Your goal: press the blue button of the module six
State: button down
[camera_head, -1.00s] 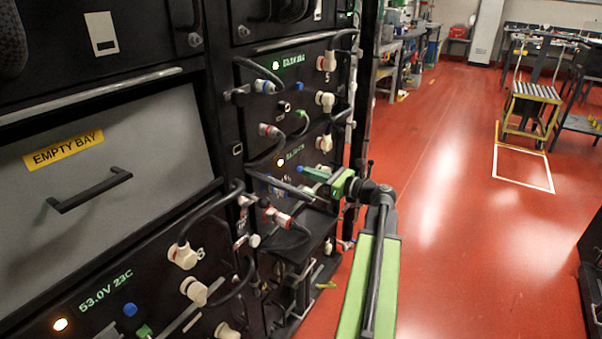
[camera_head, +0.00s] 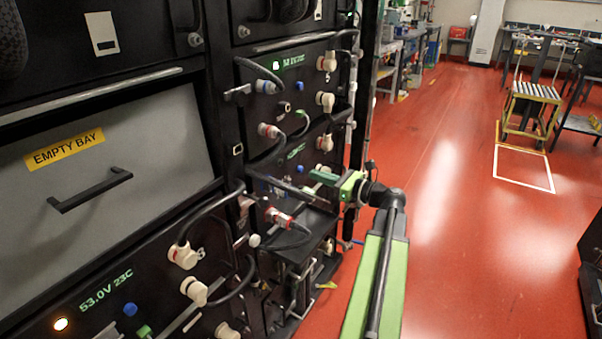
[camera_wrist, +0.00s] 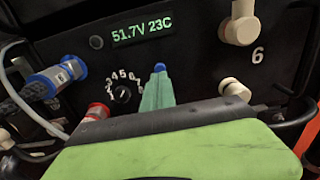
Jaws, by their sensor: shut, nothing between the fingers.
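Module six fills the wrist view, with a white "6" (camera_wrist: 258,54) on its dark face and a green display (camera_wrist: 143,28) reading 51.7V 23C. Its round lamp (camera_wrist: 96,42) is dark. The blue button (camera_wrist: 159,67) shows just past the tips of my green fingers, which hide its lower part. My gripper (camera_wrist: 158,85) is shut and empty, pointing at the button. I cannot tell whether the tips touch it. In the head view my gripper (camera_head: 318,178) is in front of the right rack, at module six's face.
A numbered dial (camera_wrist: 122,92), a blue-collared connector (camera_wrist: 55,78), a red-ringed connector (camera_wrist: 96,113) and white elbow plugs (camera_wrist: 240,25) surround the button. Black cables loop across the rack. Left stands a drawer marked EMPTY BAY (camera_head: 62,150). Red floor (camera_head: 460,200) is open at right.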

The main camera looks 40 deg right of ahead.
jog(key=v, duration=0.4)
jog(key=shift+s, duration=0.2)
dwell(0.3)
